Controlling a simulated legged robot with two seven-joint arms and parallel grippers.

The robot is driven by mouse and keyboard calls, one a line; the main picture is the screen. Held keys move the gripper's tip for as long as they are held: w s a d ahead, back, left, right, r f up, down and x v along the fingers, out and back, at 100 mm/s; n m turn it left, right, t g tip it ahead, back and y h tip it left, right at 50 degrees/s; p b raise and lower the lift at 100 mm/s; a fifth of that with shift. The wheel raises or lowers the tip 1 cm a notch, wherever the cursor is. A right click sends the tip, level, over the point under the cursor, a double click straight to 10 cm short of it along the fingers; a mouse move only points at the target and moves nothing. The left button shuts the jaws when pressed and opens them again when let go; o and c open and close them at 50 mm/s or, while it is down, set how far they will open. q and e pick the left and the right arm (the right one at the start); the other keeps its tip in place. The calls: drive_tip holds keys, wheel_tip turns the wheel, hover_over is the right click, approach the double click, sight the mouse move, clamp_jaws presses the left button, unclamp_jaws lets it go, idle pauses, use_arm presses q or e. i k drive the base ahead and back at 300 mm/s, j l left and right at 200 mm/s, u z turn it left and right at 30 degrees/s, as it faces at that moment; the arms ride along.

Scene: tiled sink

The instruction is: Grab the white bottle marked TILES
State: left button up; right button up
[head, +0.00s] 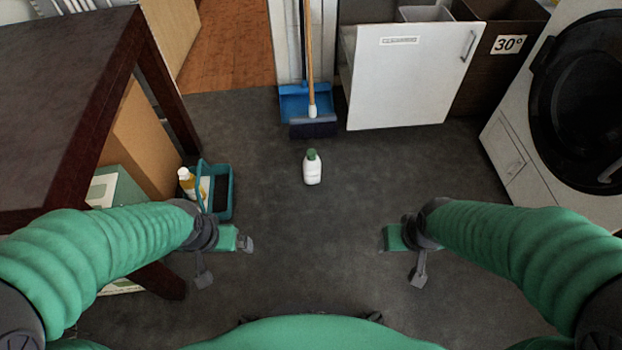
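A white bottle (312,170) with a green cap stands upright on the dark grey floor, near the middle of the head view. Its label is too small to read. My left gripper (246,243) is to the left of the bottle and nearer to me, apart from it. My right gripper (384,238) is to the right of the bottle and nearer to me, also apart from it. Both grippers are seen from above, and their finger gaps do not show clearly. Nothing is visible between their tips.
A teal caddy (219,190) with a yellowish bottle (187,184) stands at left, beside a dark table (70,80). A broom and blue dustpan (293,104) stand behind the white bottle. A white cabinet (400,85) and washing machine (545,130) are at right. Floor around the bottle is clear.

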sight(312, 162)
drive_tip(key=k+j+z, duration=0.15)
drive_tip(key=j, duration=0.2)
drive_tip(key=k+j+z, duration=0.15)
drive_tip(key=k+j, duration=0.15)
drive_tip(key=i, duration=0.65)
drive_tip(key=i+j+z, duration=0.1)
drive_tip(key=i, duration=0.6)
drive_tip(key=i+j, duration=0.15)
drive_tip(key=i, duration=0.5)
